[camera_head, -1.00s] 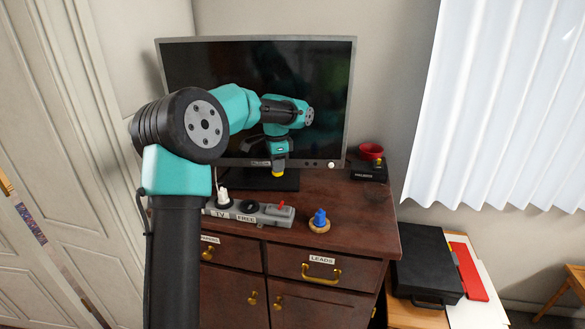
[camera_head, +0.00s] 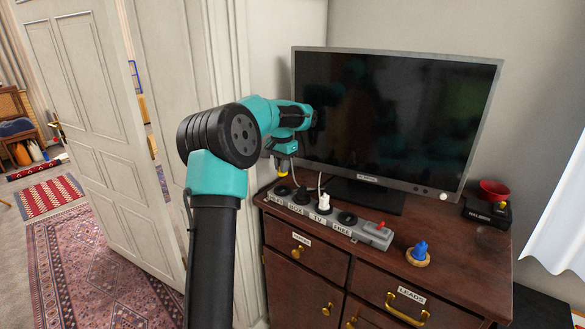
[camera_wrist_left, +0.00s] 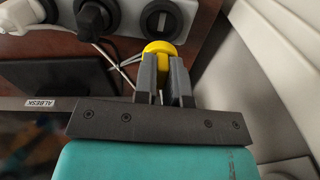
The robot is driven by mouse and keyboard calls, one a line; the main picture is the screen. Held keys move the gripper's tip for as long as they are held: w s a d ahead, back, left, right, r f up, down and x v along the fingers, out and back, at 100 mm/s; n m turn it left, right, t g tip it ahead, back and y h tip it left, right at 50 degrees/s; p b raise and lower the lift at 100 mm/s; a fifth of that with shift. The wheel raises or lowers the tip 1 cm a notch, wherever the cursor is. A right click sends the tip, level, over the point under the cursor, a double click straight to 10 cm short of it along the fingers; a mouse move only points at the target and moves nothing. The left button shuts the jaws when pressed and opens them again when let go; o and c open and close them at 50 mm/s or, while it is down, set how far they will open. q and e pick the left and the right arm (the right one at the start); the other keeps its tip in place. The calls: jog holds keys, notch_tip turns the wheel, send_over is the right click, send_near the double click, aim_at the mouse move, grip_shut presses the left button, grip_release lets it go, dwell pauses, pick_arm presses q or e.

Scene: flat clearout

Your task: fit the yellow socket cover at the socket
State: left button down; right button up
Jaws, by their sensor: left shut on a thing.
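My left gripper (camera_head: 283,166) is shut on the yellow socket cover (camera_head: 283,173) and holds it just above the left end of the grey power strip (camera_head: 355,234). In the left wrist view the yellow cover (camera_wrist_left: 158,47) sits between the fingertips (camera_wrist_left: 165,66). The end socket (camera_wrist_left: 163,18), dark and round, lies just beyond it with no plug in it. The cover looks apart from that socket, though the gap is hard to judge. Beside the socket are a black plug (camera_wrist_left: 92,18) and a white plug (camera_wrist_left: 25,14). My right gripper is out of view.
A TV (camera_head: 390,120) stands behind the strip on a brown cabinet (camera_head: 465,262). A white plug (camera_head: 323,201) with a cable rises from the strip, and a red switch (camera_head: 381,224) is at its right end. A blue object (camera_head: 420,248) stands on a wooden disc.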

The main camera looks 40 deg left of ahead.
pick_arm(q)
jog(key=shift+s+a, duration=0.1)
jog(key=shift+f, duration=0.1)
dwell(0.3)
send_over(282, 192)
jog(key=shift+a+f, duration=0.1)
jog(key=shift+f, duration=2.3)
jog(key=shift+f, duration=1.1)
jog(key=c, duration=1.1)
grip_release()
jog(key=shift+r, duration=0.1)
notch_tip(282, 192, up, 17)
jog(key=shift+r, duration=0.15)
